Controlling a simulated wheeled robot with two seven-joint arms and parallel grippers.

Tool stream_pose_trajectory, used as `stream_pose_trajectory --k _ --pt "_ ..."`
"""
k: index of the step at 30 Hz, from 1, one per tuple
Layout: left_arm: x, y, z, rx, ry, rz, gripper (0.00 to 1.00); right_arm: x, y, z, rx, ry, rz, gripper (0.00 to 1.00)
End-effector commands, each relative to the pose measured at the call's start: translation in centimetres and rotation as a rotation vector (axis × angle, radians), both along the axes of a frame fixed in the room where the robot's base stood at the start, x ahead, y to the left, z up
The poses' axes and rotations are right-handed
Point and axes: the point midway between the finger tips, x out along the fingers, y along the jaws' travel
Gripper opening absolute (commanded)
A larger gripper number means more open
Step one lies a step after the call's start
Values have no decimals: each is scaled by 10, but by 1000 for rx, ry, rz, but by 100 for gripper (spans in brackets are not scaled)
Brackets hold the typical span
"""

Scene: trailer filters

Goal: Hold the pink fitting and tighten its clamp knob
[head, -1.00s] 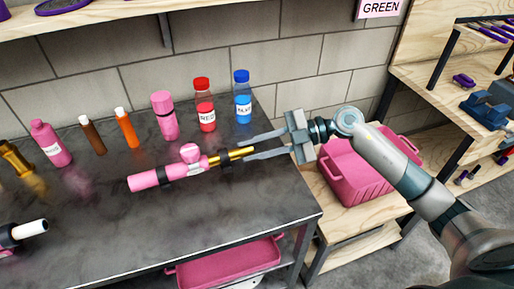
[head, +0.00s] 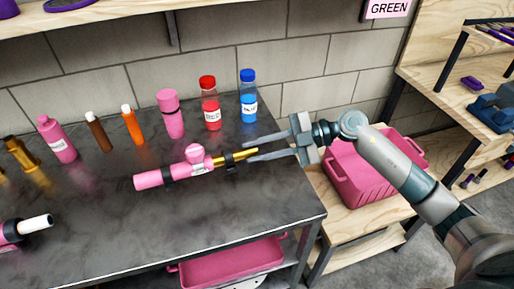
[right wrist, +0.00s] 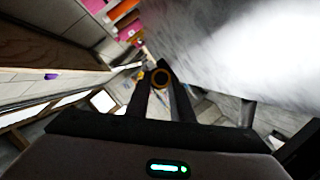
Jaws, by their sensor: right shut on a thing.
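The pink fitting (head: 157,181) lies on the dark table, with a round pink clamp knob (head: 195,152) on top and black bands around it. A gold tube (head: 243,155) sticks out of its right end. My right gripper (head: 248,150) reaches in from the right, its two long fingers on either side of the gold tube's end, shut on it. In the right wrist view the tube's round gold end (right wrist: 160,77) shows between the fingers. My left gripper is not in view.
Behind the fitting stand a red-capped bottle (head: 210,103), a blue-capped bottle (head: 248,98) and a pink bottle (head: 171,114). A part with a white end (head: 36,223) lies at the left. A pink crate (head: 362,180) stands right of the table.

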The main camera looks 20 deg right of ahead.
Motion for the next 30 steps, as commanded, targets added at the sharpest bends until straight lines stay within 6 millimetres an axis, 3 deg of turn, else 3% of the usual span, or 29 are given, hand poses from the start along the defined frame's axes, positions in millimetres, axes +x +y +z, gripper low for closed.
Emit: stream_pose_trajectory --k 30 --pt "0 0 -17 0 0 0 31 0 0 -43 2 -1 -1 0"
